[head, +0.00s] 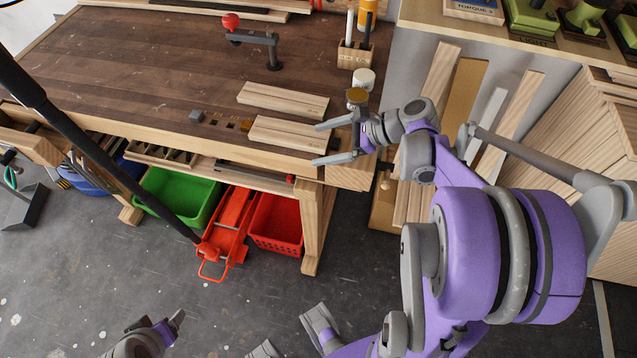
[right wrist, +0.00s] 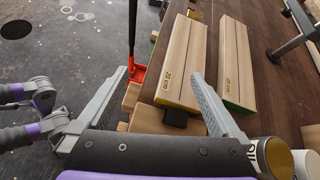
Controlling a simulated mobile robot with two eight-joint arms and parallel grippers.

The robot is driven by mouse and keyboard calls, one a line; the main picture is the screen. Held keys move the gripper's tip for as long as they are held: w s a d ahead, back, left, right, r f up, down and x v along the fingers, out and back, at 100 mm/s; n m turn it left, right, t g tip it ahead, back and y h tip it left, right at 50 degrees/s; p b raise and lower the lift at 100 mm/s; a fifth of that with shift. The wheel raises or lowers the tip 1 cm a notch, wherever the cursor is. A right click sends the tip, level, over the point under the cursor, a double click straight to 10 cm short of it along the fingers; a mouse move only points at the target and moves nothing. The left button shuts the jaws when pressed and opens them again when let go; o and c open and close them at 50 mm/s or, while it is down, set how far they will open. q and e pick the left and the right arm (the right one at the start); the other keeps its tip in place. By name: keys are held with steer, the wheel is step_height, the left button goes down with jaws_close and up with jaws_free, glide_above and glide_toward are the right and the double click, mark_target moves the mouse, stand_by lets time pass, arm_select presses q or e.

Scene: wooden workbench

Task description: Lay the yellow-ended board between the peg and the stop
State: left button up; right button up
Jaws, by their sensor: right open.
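The yellow-ended board (head: 287,133) lies flat near the front edge of the workbench. My right gripper (head: 318,144) is open and empty at the board's right end. A small dark block (right wrist: 175,118) sits just before the yellow end. A grey block (head: 196,116) stands left of the board, beside square holes. I cannot tell for sure which block is peg or stop. My left gripper (head: 172,325) is low over the floor, its jaws unclear.
A similar green-ended board (head: 283,98) lies behind, parallel; its green end (right wrist: 238,107) shows in the wrist view. A holdfast with a red knob (head: 231,21) stands further back. A white jar (head: 364,79) and pencil holder (head: 355,55) stand near the right edge. The bench's left half is clear.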

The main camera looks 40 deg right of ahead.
steer(key=s+a+f+n+g+h, duration=0.1)
steer(key=s+a+f+n+h, duration=0.2)
steer(key=n, duration=0.9)
steer(key=s+a+f+n+g+h, duration=0.2)
steer(key=s+a+n+h, duration=0.3)
steer(key=s+a+n, duration=0.4)
steer(key=s+f+n, duration=0.1)
steer(key=n, duration=0.2)
steer(key=shift+s+a+f+n, duration=0.15)
steer(key=shift+s+a+n, duration=0.2)
steer(key=shift+s+n, duration=0.05)
